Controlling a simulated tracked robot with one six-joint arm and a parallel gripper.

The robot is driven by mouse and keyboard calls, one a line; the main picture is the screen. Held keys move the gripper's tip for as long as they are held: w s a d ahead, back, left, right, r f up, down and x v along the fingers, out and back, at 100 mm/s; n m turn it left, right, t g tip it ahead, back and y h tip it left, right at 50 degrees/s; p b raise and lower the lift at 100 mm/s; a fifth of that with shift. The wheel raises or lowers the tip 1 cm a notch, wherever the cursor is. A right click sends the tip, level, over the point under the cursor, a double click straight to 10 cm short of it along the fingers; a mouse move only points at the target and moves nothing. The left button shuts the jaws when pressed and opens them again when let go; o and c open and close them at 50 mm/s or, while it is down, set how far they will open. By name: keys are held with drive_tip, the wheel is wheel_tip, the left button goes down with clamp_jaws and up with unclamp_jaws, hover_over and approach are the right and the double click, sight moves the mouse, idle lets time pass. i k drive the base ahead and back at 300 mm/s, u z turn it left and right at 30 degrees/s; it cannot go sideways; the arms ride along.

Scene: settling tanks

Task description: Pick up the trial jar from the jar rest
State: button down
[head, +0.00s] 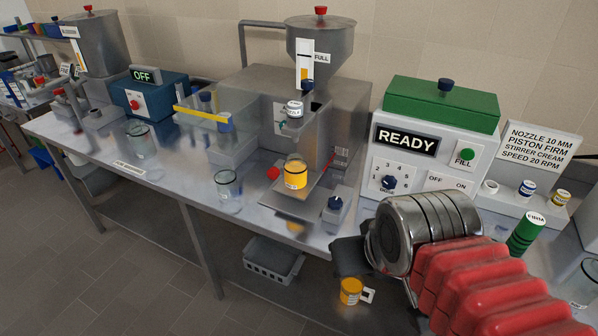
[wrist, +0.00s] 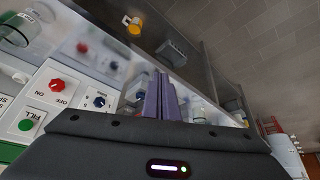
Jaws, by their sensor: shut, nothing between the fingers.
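A glass jar with yellow-orange contents and a pale label (head: 295,174) stands upright on the grey plate (head: 292,203) under the filler's nozzle. An empty glass jar (head: 228,191) stands on the bench to its left. No readable label tells me which jar is the trial jar or which support is the jar rest. My gripper (head: 348,254) is at the bench's front edge, right of and nearer than these jars, apart from them. Its fingers are hidden in the head view. In the wrist view the purple fingers (wrist: 158,98) are together with nothing between them.
A control box reading READY (head: 405,140) stands right of the filler. A green cylinder (head: 526,233) and a glass jar (head: 582,284) are at the right. A grey crate (head: 272,262) and a yellow mug (head: 351,291) are below the bench top. A blue box reads OFF (head: 150,95).

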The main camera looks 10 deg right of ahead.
sight(295, 167)
drive_tip(key=k, duration=1.35)
drive_tip(key=u, duration=0.5)
drive_tip(key=i, duration=0.7)
drive_tip(key=u, duration=0.6)
drive_tip(key=i, duration=0.85)
drive_tip(key=z, duration=0.1)
